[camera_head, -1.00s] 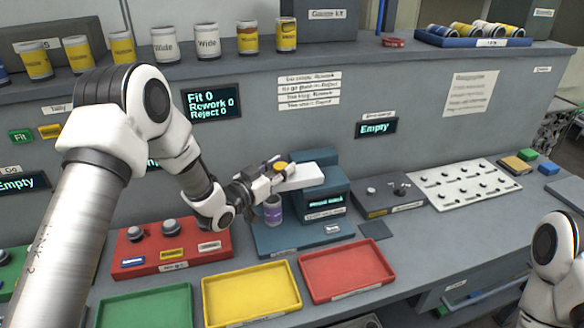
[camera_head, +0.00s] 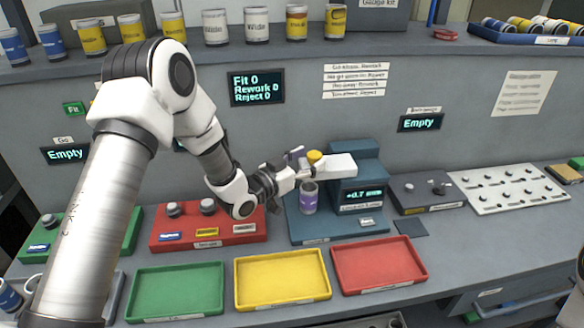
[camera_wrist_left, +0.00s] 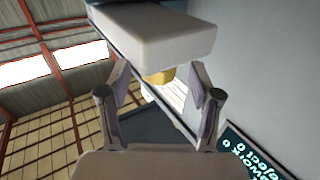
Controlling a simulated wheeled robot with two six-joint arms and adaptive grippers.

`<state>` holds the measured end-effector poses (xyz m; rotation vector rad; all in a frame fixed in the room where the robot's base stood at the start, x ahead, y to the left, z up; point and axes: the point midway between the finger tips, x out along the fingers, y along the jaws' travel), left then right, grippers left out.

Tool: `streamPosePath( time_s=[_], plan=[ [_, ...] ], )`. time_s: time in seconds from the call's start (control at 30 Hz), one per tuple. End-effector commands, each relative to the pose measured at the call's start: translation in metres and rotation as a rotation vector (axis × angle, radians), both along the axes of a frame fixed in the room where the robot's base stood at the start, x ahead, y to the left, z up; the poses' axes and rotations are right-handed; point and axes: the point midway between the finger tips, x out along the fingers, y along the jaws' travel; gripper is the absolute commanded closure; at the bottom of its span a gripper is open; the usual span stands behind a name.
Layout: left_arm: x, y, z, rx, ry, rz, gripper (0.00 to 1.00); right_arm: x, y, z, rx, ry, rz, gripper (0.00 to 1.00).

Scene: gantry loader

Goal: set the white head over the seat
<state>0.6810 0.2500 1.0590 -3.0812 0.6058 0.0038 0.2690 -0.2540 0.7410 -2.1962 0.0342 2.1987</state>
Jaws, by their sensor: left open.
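The white head (camera_head: 338,167) is a flat block reaching left from the blue gauge column (camera_head: 367,155), with a yellow knob (camera_head: 314,156) at its free end. A purple and grey can (camera_head: 308,199) stands upright on the blue base (camera_head: 325,228), under that end. The can hides any seat beneath it. My left gripper (camera_head: 298,163) is open at the head's free end. In the left wrist view, the white head (camera_wrist_left: 160,40) lies ahead of the open fingers (camera_wrist_left: 160,85), with the yellow knob between them. Contact is unclear. My right gripper is out of view.
The gauge display (camera_head: 361,194) reads about +0.7 mm. Green (camera_head: 178,290), yellow (camera_head: 282,280) and red (camera_head: 378,264) trays lie in front. A red block with knobs (camera_head: 207,228) is left; a grey box (camera_head: 420,193) and white peg board (camera_head: 510,188) are right.

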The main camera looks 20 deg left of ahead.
Motion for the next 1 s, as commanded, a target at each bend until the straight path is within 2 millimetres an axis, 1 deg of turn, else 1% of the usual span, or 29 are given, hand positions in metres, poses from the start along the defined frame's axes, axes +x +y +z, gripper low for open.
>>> streamPosePath(
  time_s=[0.2, 0.3, 0.4, 0.53, 1.0],
  plan=[
    [-0.053, 0.023, 0.0, -0.009, 0.002, 0.005, 0.36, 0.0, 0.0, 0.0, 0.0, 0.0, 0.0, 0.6],
    [-0.074, 0.032, 0.0, -0.009, 0.002, 0.005, 0.36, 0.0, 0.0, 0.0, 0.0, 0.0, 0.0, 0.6],
    [-0.086, 0.038, 0.0, -0.006, 0.001, 0.004, 0.36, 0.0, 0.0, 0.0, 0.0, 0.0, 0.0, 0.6],
    [-0.093, 0.039, -0.001, -0.003, 0.001, 0.002, 0.36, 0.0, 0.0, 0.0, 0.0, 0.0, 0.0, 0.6],
    [-0.092, 0.039, 0.001, -0.002, 0.001, 0.001, 0.36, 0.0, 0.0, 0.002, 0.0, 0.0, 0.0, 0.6]
  ],
)
